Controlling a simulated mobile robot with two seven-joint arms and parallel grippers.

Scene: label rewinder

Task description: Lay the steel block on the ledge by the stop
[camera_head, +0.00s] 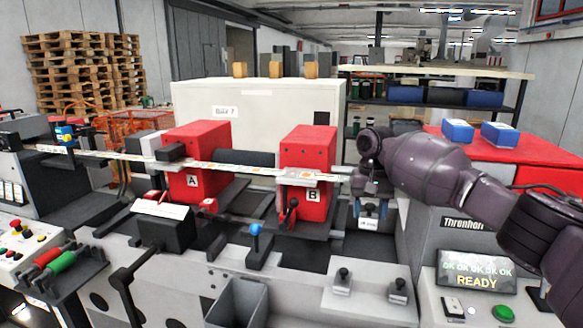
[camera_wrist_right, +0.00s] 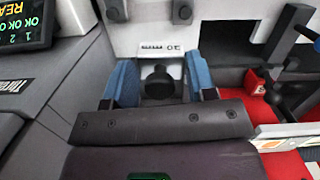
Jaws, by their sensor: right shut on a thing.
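My right gripper (camera_head: 368,208) hangs with its blue fingers pointing down, to the right of red box B (camera_head: 307,170). It is shut on the pale steel block (camera_head: 368,224), of which only a small labelled face shows below the fingers. In the right wrist view my right gripper (camera_wrist_right: 160,84) has one blue finger on each side of the block (camera_wrist_right: 147,48), which bears a black knob and a printed label. The fingers hide part of it. I cannot tell for sure which surface is the ledge or which part is the stop. My left gripper is not in view.
A pale strip (camera_head: 240,168) runs across the machine past red box A (camera_head: 196,165). A blue-knobbed lever (camera_head: 254,242) stands in front. A pale plate (camera_head: 370,298) carries two black knobs. A screen (camera_head: 476,275) reading READY is at the right, below a red surface with blue boxes.

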